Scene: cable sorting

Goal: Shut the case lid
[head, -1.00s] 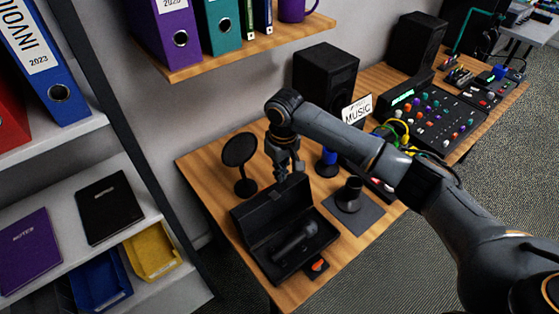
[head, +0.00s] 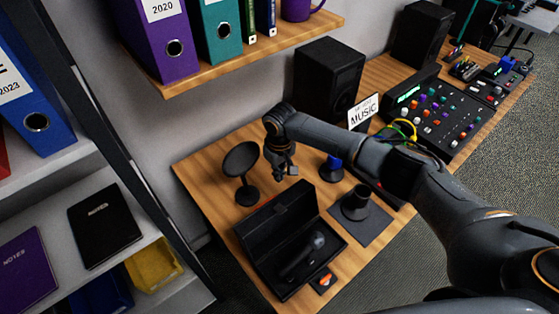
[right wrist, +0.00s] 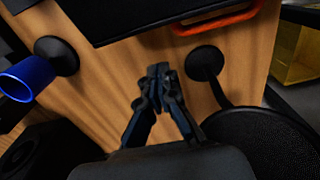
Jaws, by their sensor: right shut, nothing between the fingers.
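The black case (head: 262,262) stands open on the wooden desk in the head view. Its lid (head: 277,222) is raised along the back side, and a dark microphone (head: 303,257) lies inside. My right gripper (head: 282,172) is behind the raised lid, apart from it. In the right wrist view, the right gripper (right wrist: 158,72) is shut and empty, pointing at bare desk. A dark edge of the case (right wrist: 130,22) crosses the top of that view, with an orange-red loop (right wrist: 222,22) beside it. My left gripper is not in view.
A round black disc on a stand (head: 241,160) is left of the right gripper. A blue-topped stand (head: 332,168) and a black cone on a mat (head: 357,203) are to the right. A speaker (head: 328,80) stands behind. A small orange-marked square (head: 323,281) lies by the case.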

